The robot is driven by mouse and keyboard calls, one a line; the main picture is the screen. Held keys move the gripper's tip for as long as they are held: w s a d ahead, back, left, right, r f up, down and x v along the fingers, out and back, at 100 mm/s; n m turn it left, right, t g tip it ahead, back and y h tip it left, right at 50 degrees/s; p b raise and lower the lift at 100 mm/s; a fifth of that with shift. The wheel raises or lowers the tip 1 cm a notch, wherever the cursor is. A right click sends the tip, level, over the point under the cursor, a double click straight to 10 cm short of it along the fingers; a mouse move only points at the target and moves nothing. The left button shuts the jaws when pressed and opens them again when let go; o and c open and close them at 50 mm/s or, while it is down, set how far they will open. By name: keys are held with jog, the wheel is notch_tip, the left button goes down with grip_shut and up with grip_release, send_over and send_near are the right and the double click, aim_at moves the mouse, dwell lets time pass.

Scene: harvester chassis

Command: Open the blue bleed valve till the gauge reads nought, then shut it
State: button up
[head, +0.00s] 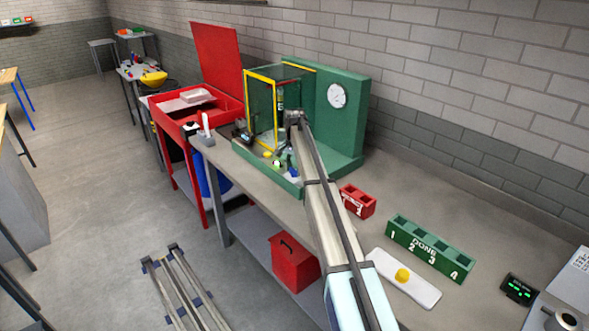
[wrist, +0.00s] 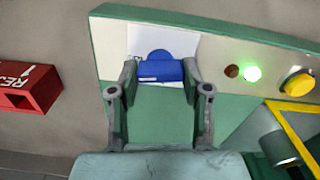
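The blue bleed valve (wrist: 160,70) has a block-like blue handle in front of a white plate on the green rig. In the wrist view my gripper (wrist: 160,75) has one fingertip at each end of this handle, with no clear gap at either side, so it looks shut on it. In the head view my gripper (head: 292,120) is at the front of the green rig, and my arm hides much of the valve area. The round white gauge (head: 337,95) is on the rig's tall green back panel. Its needle is too small to read.
Beside the valve are a dark brown lamp (wrist: 231,71), a lit green lamp (wrist: 252,74) and a yellow button (wrist: 297,83). A yellow-framed clear guard (head: 262,110) stands left of my arm. A red reject bin (head: 358,201) and green numbered rack (head: 430,248) lie right.

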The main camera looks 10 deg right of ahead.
jog(key=shift+f+n, duration=0.1)
jog(key=shift+n, duration=0.2)
jog(key=n+b, duration=0.1)
jog(key=n, duration=0.1)
jog(key=shift+f+n+b, duration=0.1)
jog(key=shift+n+b, duration=0.2)
jog(key=n+b, duration=0.1)
jog(key=n, duration=0.3)
jog(key=shift+n, duration=0.3)
jog(key=n+b, duration=0.1)
jog(key=n, duration=0.3)
jog(key=shift+b, duration=0.3)
jog(key=shift+n+b, duration=0.3)
jog(key=shift+n, duration=1.8)
jog(key=o, duration=1.2)
jog(key=shift+c, duration=0.2)
